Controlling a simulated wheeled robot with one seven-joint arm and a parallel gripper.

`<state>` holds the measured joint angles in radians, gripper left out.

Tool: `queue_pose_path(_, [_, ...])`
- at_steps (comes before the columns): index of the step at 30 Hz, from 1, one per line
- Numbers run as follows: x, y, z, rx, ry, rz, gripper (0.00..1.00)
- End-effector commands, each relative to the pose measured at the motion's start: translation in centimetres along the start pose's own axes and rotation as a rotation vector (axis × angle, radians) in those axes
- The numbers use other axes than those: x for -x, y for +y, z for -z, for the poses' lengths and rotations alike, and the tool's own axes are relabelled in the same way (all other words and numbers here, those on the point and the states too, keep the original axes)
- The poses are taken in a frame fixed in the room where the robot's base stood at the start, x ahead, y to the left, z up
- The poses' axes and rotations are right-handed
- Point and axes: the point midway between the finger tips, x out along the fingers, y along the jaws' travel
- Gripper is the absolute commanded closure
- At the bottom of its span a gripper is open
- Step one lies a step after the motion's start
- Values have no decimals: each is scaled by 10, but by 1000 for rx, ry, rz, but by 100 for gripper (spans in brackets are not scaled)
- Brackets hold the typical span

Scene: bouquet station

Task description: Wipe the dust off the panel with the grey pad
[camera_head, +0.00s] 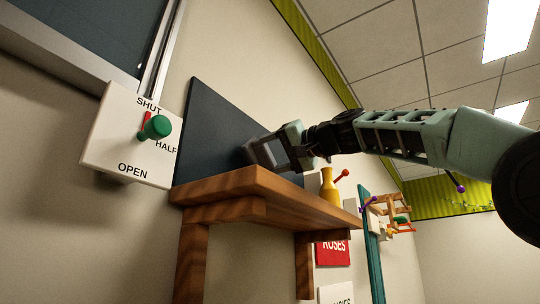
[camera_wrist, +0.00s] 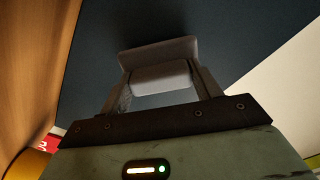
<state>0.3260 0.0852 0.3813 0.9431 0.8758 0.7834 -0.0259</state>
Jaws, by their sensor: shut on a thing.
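The dark blue-grey panel (camera_head: 212,132) stands upright against the wall above the wooden shelf, and it fills the back of the wrist view (camera_wrist: 230,30). My gripper (camera_head: 282,149) is in front of the panel's right part, just above the shelf. Its two fingers are shut on the grey pad (camera_wrist: 160,68), which has a wide flat face turned towards the panel and a block between the fingers. The pad is at or very near the panel; I cannot tell if it touches. I cannot make out clear dust on the panel.
The wooden shelf (camera_head: 235,184) runs below the panel. A white board with a green knob (camera_head: 157,127), marked SHUT, HALF and OPEN, is left of the panel. A red ROSES sign (camera_head: 333,252) hangs below.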

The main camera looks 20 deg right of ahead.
Motion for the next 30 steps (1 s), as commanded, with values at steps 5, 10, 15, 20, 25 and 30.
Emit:
queue_pose_path(5, [-2,0,0,0,0,0,55])
queue_pose_path(10, [-6,0,0,-1,-1,1,55])
queue_pose_path(15, [-9,0,0,-1,-1,1,55])
queue_pose_path(20, [-12,-1,0,0,0,1,55])
queue_pose_path(25, [-15,0,1,0,0,0,55])
queue_pose_path(30, [-18,0,0,0,0,0,55])
